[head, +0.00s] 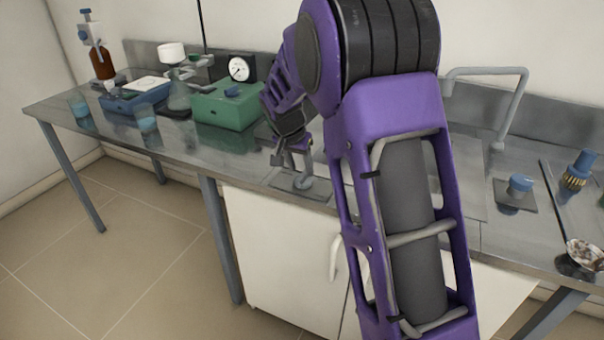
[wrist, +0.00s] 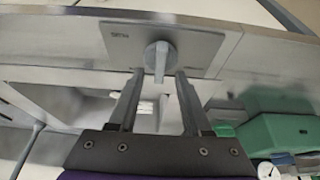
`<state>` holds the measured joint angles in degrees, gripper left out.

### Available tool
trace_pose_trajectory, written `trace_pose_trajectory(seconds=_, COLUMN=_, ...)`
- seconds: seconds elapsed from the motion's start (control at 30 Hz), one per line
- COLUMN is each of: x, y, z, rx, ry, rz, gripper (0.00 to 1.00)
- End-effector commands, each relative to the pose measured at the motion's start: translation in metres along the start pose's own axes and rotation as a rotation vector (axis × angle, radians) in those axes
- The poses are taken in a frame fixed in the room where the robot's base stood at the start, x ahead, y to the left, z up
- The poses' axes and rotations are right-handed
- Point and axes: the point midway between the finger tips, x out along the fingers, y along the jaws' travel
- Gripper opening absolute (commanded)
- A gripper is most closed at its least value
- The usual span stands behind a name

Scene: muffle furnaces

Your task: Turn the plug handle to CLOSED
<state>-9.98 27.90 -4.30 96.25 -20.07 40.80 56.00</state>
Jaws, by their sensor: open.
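The plug handle (wrist: 158,58) is a grey knob with a flat lever, mounted on a square metal plate (wrist: 205,50) at the bench's front edge. In the wrist view the lever points down the picture, back between my fingers. My gripper (wrist: 158,74) is open, with one finger on either side of the lever and a gap showing on both sides. A small dark label (wrist: 120,35) on the plate is too blurred to read. In the head view the plug handle (head: 304,181) shows just below my gripper (head: 291,160), partly hidden by it.
A green box (head: 225,108) stands left of my gripper, with a dial gauge (head: 240,69) behind it. A sink basin (wrist: 70,100) lies near the handle in the wrist view. A tap (head: 515,95) stands at the back right. My arm hides the bench's middle.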

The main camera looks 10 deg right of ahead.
Motion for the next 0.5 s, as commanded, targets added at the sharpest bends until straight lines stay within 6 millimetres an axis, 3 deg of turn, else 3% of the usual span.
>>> trace_pose_trajectory(seconds=0.2, x=0.024, y=0.0, z=0.0, rx=0.001, ry=0.0, rz=0.0, gripper=0.49)
trace_pose_trajectory(seconds=0.5, x=0.028, y=0.0, z=0.0, rx=0.0, ry=0.0, rz=0.0, gripper=0.49)
